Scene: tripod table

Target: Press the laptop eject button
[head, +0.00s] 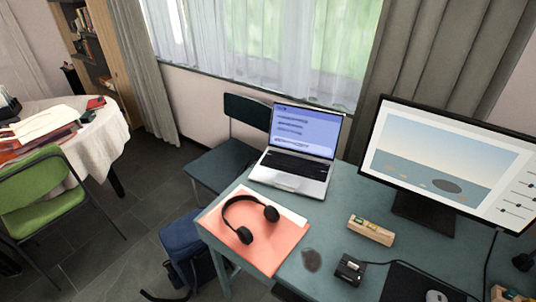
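An open silver laptop (292,183) stands at the back left of the blue-green desk. Its screen is lit with a blue-violet page, and its dark keyboard and trackpad face the front. I cannot make out an eject button on it. A small black device (350,270) with a cable lies nearer the front of the desk; its details are too small to read. My gripper is not in this view.
Headphones (249,218) lie on an orange folder (275,246) in front of the laptop. A wooden block (371,230) and a large monitor (450,160) stand to the right. A mouse (436,296) is at the front edge. A dark chair (222,165) is behind.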

